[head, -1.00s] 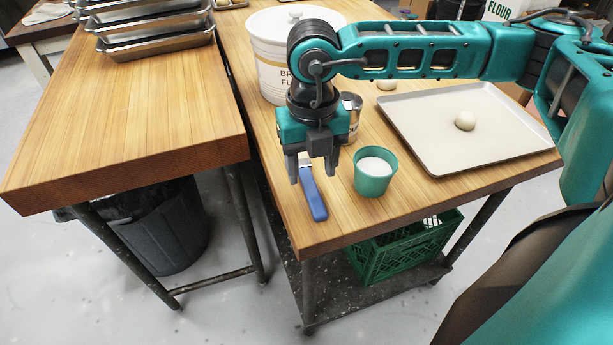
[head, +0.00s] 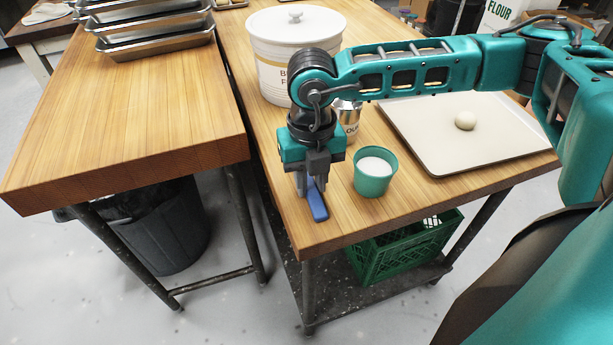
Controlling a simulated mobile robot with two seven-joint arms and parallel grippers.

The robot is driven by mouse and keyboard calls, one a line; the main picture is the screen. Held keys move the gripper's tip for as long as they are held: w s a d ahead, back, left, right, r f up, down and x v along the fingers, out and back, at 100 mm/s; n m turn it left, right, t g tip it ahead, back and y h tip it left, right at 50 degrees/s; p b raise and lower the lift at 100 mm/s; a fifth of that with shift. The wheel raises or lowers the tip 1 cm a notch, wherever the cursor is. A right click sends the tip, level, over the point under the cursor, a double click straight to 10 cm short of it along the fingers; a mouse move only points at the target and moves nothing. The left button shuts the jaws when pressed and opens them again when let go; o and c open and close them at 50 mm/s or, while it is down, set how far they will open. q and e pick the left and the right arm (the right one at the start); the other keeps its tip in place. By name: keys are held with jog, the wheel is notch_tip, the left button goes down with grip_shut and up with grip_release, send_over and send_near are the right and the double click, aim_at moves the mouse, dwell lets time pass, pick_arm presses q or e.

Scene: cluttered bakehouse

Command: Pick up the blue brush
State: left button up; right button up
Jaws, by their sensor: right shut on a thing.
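The blue brush (head: 318,206) lies near the front left corner of the right wooden table. Its blue handle points toward the front edge; its other end is hidden behind my right gripper. My right gripper (head: 311,188) points down over the brush and is shut on it, with the fingers around the upper part of the handle. The brush still appears to be at the tabletop. My left gripper is not in view.
A green cup (head: 376,184) of white contents stands just right of the gripper. A metal can (head: 348,123) and a white lidded flour bin (head: 270,45) stand behind. A baking tray (head: 440,160) with a dough ball (head: 465,120) lies to the right. A gap separates the left table (head: 130,120).

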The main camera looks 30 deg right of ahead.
aim_at(310, 186)
jog(key=shift+c, duration=0.4)
jog(key=shift+r, duration=0.1)
jog(key=shift+r, duration=0.2)
notch_tip(310, 186, up, 20)
jog(key=p, duration=0.1)
jog(key=shift+f, duration=0.25)
jog(key=shift+f, duration=0.1)
